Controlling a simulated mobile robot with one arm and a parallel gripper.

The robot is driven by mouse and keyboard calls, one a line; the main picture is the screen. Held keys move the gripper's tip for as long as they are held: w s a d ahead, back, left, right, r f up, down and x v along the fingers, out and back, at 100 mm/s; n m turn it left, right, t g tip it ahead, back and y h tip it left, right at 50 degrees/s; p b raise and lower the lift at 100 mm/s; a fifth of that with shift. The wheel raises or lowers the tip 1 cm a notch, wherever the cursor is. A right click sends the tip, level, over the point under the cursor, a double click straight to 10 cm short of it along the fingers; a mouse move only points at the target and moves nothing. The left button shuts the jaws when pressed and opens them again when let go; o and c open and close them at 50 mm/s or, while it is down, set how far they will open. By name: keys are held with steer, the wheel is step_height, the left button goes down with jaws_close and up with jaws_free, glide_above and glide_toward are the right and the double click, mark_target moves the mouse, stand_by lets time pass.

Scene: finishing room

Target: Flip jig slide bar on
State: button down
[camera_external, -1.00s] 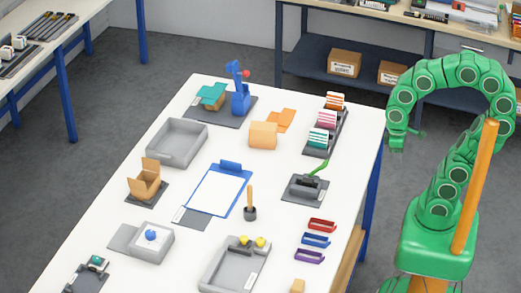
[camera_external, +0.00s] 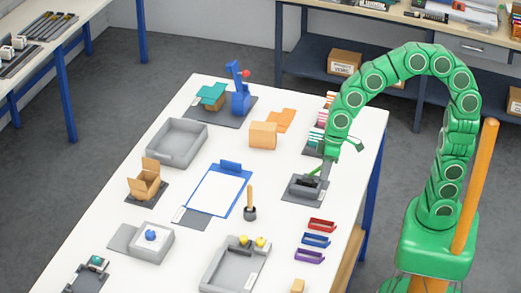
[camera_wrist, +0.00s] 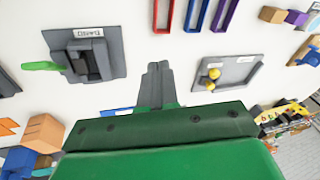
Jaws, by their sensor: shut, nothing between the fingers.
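The jig (camera_external: 306,187) is a dark grey block on a flat grey plate, near the right edge of the white table. In the wrist view the jig (camera_wrist: 92,58) is at upper left, with a white label and a green bar (camera_wrist: 42,66) sticking out to its left. In the external view my gripper largely covers the green bar. My gripper (camera_external: 326,166) hangs over the back side of the jig. In the wrist view my gripper (camera_wrist: 157,68) has its dark fingers together and empty, to the right of the jig. Contact with the jig cannot be told.
A rack of coloured pieces (camera_external: 318,138) stands just behind the jig, partly covered by my arm. Red, blue and purple holders (camera_external: 316,240) lie in front. A tool in a dark cup (camera_external: 250,205) and a blue clipboard (camera_external: 217,190) are to the left.

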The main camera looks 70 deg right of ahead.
steer(key=w+a+f+t+y, duration=0.2)
steer(key=w+a+f, duration=0.2)
steer(key=w+a, duration=1)
steer(key=shift+w+a+y, duration=0.25)
steer(key=shift+w+y, duration=0.05)
steer(key=shift+w, duration=0.75)
steer(key=shift+f, duration=0.1)
glide_toward(237, 249)
steer(key=shift+w+d+f, duration=0.25)
steer(key=shift+d+f, duration=0.2)
steer(key=shift+f, duration=0.25)
steer(key=shift+w+d+f, duration=0.25)
steer(key=shift+d+f, duration=0.2)
steer(key=shift+f, duration=0.25)
steer(key=shift+w+d+f, duration=0.25)
steer(key=shift+d+f, duration=0.2)
steer(key=shift+f, duration=0.2)
steer(key=a, duration=0.4)
steer(key=shift+a, duration=0.6)
